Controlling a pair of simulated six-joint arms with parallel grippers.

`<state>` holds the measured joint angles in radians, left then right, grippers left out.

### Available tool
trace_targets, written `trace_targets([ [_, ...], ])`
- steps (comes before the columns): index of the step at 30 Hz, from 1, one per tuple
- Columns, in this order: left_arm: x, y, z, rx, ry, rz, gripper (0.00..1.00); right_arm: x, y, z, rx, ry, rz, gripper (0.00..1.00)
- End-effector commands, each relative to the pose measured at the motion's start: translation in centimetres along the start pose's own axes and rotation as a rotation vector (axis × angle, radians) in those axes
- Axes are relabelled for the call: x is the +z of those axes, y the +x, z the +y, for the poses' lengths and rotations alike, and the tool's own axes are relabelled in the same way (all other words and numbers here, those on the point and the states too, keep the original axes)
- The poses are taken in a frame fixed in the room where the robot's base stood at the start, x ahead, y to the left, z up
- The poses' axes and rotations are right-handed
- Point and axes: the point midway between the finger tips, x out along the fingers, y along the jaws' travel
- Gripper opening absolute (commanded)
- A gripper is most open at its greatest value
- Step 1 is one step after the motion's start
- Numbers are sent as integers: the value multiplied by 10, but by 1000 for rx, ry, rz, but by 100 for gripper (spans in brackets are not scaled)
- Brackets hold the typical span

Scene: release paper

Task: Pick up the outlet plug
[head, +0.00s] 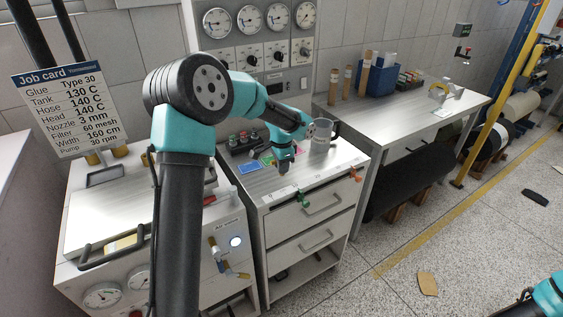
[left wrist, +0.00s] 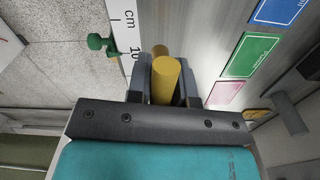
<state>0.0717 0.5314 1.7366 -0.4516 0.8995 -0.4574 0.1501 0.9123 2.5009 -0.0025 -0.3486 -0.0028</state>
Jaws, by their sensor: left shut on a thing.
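My left gripper (head: 284,167) points down over the front part of the metal cabinet top (head: 318,172). In the left wrist view, its dark fingers (left wrist: 165,82) are shut on a yellow-brown cylinder (left wrist: 166,74), which I take to be the outlet plug. A second rounded end of the same colour (left wrist: 160,50) shows just beyond it. In the head view the held piece is too small to make out clearly. A teal part of my right arm (head: 548,294) shows at the bottom right corner; its gripper is out of view.
A cm ruler strip (left wrist: 123,28) runs along the cabinet edge, with a green clamp (left wrist: 99,43) on it. Blue (head: 248,168), green and pink cards lie on top. A workbench (head: 450,108) is farther right.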

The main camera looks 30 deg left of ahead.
Motion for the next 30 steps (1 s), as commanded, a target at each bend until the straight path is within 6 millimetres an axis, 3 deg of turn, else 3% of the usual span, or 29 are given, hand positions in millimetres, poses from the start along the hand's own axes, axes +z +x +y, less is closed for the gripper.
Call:
trace_targets([
  [9, 25, -8, 70, -1, 4, 1, 0, 0, 0, 0, 0, 0, 0, 0],
  [15, 36, -10, 100, -1, 3, 1, 0, 0, 0, 0, 0, 0, 0, 0],
  [21, 40, -11, 111, 0, 2, 0, 0, 0, 0, 0, 0, 0, 0, 0],
  [30, 40, -11, 111, 0, 1, 0, 0, 0, 0, 0, 0, 0, 0, 0],
])
